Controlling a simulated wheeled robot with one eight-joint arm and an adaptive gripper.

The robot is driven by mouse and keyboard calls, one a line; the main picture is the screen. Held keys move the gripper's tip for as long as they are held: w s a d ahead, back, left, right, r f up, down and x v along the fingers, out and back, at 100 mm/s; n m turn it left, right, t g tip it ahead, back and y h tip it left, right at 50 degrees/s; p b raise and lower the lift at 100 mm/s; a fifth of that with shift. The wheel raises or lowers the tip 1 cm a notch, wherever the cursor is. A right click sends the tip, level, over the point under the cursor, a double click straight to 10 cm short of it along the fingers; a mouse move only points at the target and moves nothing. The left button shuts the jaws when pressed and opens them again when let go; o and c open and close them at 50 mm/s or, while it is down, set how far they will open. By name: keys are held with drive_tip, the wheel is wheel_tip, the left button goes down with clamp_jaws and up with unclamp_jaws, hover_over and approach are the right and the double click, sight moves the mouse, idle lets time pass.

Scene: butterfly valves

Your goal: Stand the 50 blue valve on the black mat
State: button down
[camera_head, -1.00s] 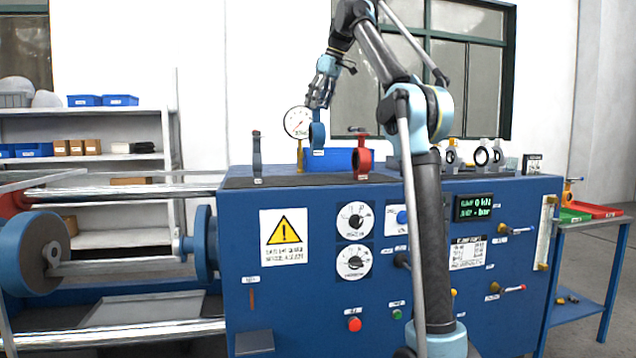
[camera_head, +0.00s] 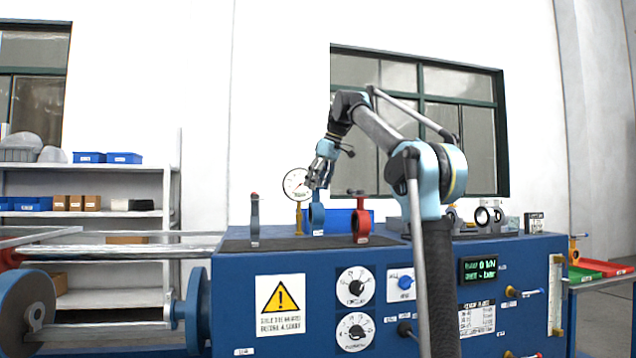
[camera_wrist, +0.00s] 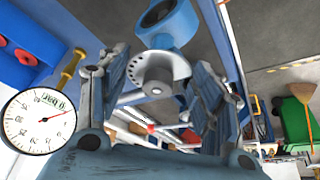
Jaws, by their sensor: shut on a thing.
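A blue valve (camera_head: 317,217) hangs upright below my gripper (camera_head: 319,188) in the head view. In the wrist view the blue valve (camera_wrist: 172,26) lies beyond its pale notched plate (camera_wrist: 155,70), which is between the fingers of my gripper (camera_wrist: 158,82). My gripper is shut on the valve's top part. The valve's lower end is at or just above the back part of the black mat (camera_head: 285,243) on the blue bench. I cannot tell whether it touches. Its label is too small to read.
A grey-blue valve (camera_head: 254,222) stands left on the mat and a red valve (camera_head: 361,224) stands right. A pressure gauge (camera_head: 297,185) on a brass stem is close beside the held valve. A blue bin (camera_head: 342,217) is behind. Free mat lies in front.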

sight(318, 192)
drive_tip(key=shift+f, duration=2.05)
drive_tip(key=shift+c, duration=2.4)
unclamp_jaws()
drive_tip(key=shift+r, duration=0.1)
drive_tip(key=v, duration=1.2)
drive_tip(key=shift+s, duration=0.15)
